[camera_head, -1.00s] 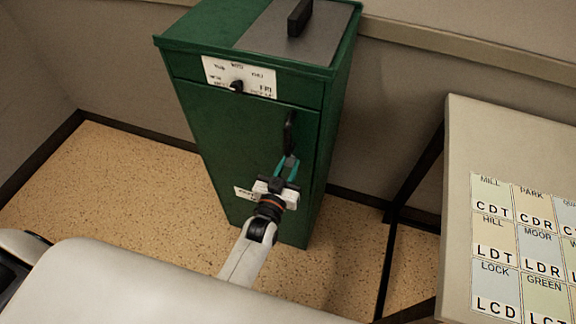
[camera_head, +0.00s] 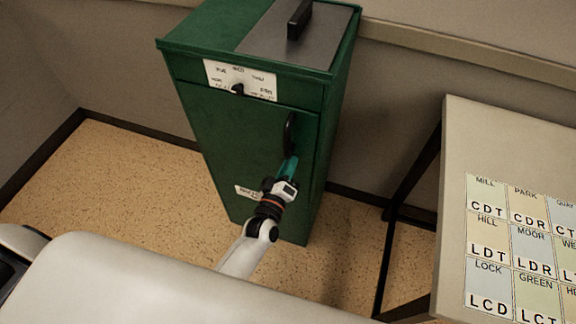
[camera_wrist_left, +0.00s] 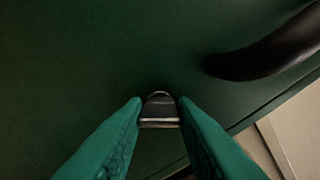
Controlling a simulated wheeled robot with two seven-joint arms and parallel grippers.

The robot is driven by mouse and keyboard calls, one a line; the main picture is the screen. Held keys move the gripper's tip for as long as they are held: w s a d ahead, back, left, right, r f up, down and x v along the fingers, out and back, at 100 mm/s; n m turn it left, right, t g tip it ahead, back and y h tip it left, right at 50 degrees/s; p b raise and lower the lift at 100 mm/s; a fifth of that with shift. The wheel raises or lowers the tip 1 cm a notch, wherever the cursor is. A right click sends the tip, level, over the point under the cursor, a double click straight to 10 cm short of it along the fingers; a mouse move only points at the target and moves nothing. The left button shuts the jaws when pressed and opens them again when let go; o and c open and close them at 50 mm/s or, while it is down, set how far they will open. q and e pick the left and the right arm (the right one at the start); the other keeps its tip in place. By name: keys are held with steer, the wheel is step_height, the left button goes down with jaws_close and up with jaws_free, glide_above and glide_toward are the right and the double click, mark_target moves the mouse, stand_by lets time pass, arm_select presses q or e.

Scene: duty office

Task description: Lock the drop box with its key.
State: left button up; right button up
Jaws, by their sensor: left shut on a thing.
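The green drop box (camera_head: 225,140) stands on the floor against the wall, its door shut, with a dark curved handle (camera_head: 289,133). My left gripper (camera_head: 290,165) is at the door just below the handle, its teal fingers seen nearly edge-on. In the left wrist view its fingertips (camera_wrist_left: 160,110) are shut on a small metal piece that looks like the key (camera_wrist_left: 159,108), close against the green door. The lock itself is hidden behind the key and fingers. The handle (camera_wrist_left: 265,55) is at the upper right there. My right gripper is not in view.
A day dial (camera_head: 238,88) is on a white plate above the door. A dark handle (camera_head: 299,20) stands on the grey lid plate. A table (camera_head: 480,130) with lettered cards (camera_head: 530,245) is at the right. Floor left of the box is clear.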

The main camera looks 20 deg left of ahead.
arm_select(q)
steer(key=shift+n+b, duration=0.6)
steer(key=shift+n, duration=3)
steer(key=o, duration=1)
steer(key=s, duration=1.2)
steer(key=shift+a+b, duration=0.25)
steer(key=shift+b, duration=0.1)
